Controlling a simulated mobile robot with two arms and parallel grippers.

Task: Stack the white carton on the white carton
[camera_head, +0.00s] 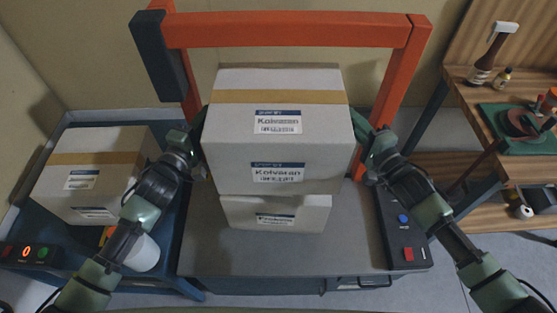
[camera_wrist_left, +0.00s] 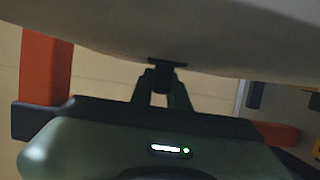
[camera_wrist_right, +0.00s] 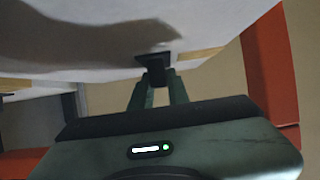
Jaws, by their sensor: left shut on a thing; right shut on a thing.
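A white carton (camera_head: 228,140) with a tan tape strip and Kolvaran labels is held between my two grippers in the middle of the head view. My left gripper (camera_head: 200,130) presses on its left side and my right gripper (camera_head: 360,128) on its right side. Its side fills the top of the left wrist view (camera_wrist_left: 220,30) and the right wrist view (camera_wrist_right: 90,40). A second white carton (camera_head: 312,219) stands below it on the grey table. The upper carton covers the lower one's top, so I cannot tell whether they touch.
An orange frame (camera_head: 290,30) arches behind the cartons. Another taped white carton (camera_head: 110,150) sits on a blue-edged stand at left, near a white cylinder (camera_head: 143,254). A control box (camera_head: 405,232) is at the table's right. Wooden shelves (camera_head: 520,95) hold bottles at far right.

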